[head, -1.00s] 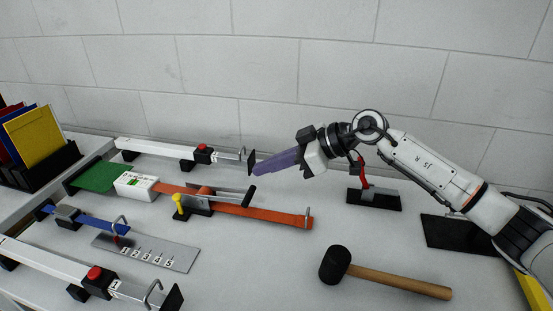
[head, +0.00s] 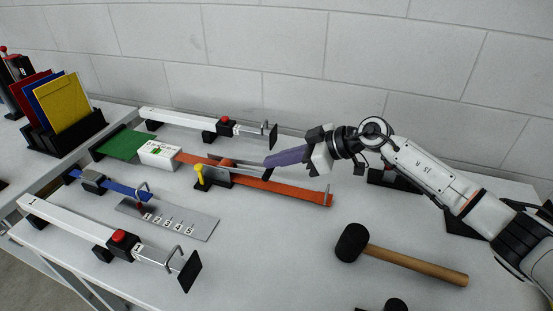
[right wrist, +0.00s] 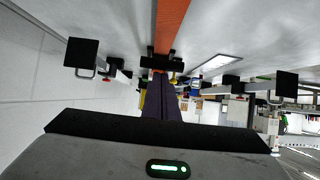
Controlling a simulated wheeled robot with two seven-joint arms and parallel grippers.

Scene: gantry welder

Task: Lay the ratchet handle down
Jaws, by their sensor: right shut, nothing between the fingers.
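The ratchet (head: 217,178) sits on an orange strap (head: 290,191), with a yellow knob (head: 199,174) at its left side. Its thin handle (head: 250,176) reaches right, low over the strap, with a dark end just under my fingertips. My right gripper (head: 268,161) has long purple fingers that are shut and empty. Their tips are over the handle's end; I cannot tell whether they touch it. In the right wrist view the purple fingers (right wrist: 161,112) point toward the ratchet area, with the orange strap above in the picture. My left gripper is not in view.
A white box (head: 159,154) and green sheet (head: 123,143) lie left of the ratchet. White clamp bars with red buttons lie behind (head: 185,119) and in front (head: 80,224). A numbered metal plate (head: 185,221) and a mallet (head: 415,264) lie in front. Table between plate and mallet is clear.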

